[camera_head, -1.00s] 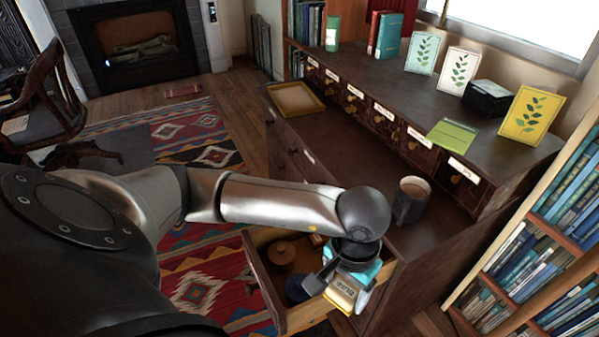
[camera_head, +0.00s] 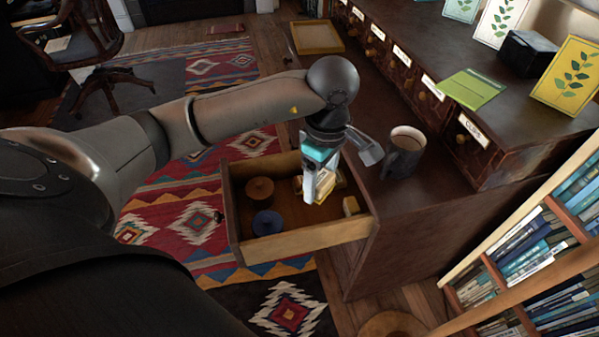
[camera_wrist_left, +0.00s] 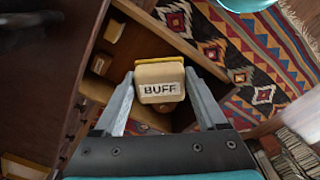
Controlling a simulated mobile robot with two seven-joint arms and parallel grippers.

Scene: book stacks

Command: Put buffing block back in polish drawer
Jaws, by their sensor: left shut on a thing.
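The buffing block, a cream block marked BUFF with a yellow layer, is between the fingers of my left gripper (camera_wrist_left: 160,88). In the wrist view the buffing block (camera_wrist_left: 160,78) is over the open drawer; in the head view the block (camera_head: 328,188) is partly hidden by the gripper. My left gripper (camera_head: 316,192) is shut on it, pointing down over the right part of the drawer. My right gripper is not in view.
A dark mug (camera_head: 402,152) stands on the cabinet ledge just right of my left gripper. Small labelled drawers (camera_head: 430,85) line the cabinet behind. A wooden tray (camera_head: 317,37) lies at the far end. A bookcase (camera_head: 540,235) stands at the right.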

